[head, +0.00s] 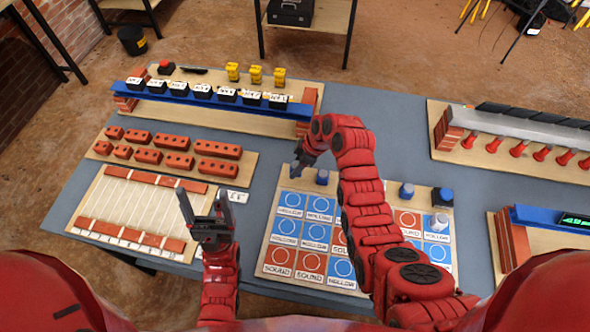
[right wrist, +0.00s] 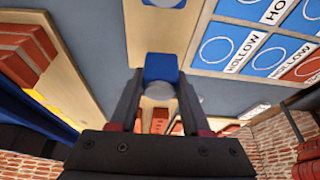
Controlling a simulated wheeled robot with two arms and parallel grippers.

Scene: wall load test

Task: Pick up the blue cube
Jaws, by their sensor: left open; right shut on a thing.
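My right gripper (head: 299,162) is shut on a small blue cube (right wrist: 161,67), gripped between the fingertips in the right wrist view. A grey round patch shows at the cube's near end. In the head view the blue cube (head: 294,169) shows small at the fingertips, near the back left corner of the board with blue and red squares; its height above the surface is hard to tell. My left gripper (head: 207,214) is open and empty, over the right side of the board with white strips.
Red bricks (head: 175,160) lie on a board at left. A blue beam (head: 210,100) with labelled blocks stands behind. Grey table (head: 385,120) is bare at back centre.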

